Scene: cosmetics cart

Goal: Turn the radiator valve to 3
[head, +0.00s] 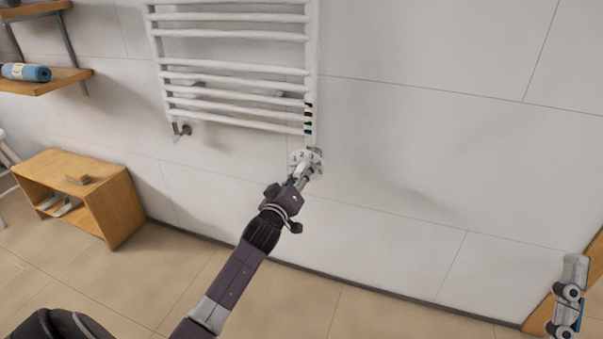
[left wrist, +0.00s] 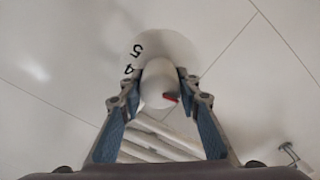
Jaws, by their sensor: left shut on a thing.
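The radiator valve (head: 314,155) is at the lower right corner of the white towel radiator. It has a white numbered dial (left wrist: 165,49) behind a white rounded knob (left wrist: 158,85). The left wrist view shows 5 and 4 at the dial's upper left. A red mark on the knob points to the lower right, and I cannot read a number beside it. My left gripper (head: 299,178) is shut on the knob, with one finger on each side (left wrist: 159,92). My right gripper (head: 568,292) shows partly at the lower right edge, away from the valve.
The white radiator (head: 235,73) is on the tiled wall above. A wooden open cabinet (head: 122,208) stands on the floor at left, below wall shelves (head: 50,81) with a rolled blue item. A wooden edge (head: 539,313) is at lower right.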

